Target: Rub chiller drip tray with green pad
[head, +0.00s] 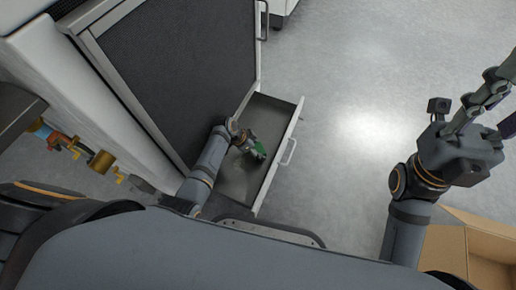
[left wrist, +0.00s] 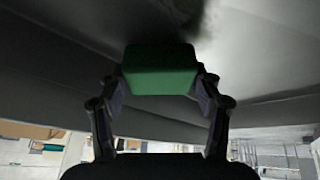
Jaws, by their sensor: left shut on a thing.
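The chiller drip tray (head: 235,187) is a grey, shallow, drawer-like tray with a white front, pulled out below the chiller. My left gripper (head: 254,146) reaches down into it, shut on the green pad (head: 259,149). In the left wrist view the pad (left wrist: 160,70) sits between both fingertips (left wrist: 160,85), facing the grey tray surface (left wrist: 260,50). A dark smudge (left wrist: 187,14) shows just beyond the pad. Whether the pad touches the tray is not clear. My right gripper (head: 490,100) is raised at the right, fingers apart and partly cut off by the picture edge; nothing shows in it.
The chiller's dark panel (head: 175,65) rises beside the tray. A tray handle (head: 288,152) sticks out to the right. Brass pipe fittings (head: 102,162) stand at left. An open cardboard box (head: 450,248) lies at lower right. The grey floor (head: 345,130) between is clear.

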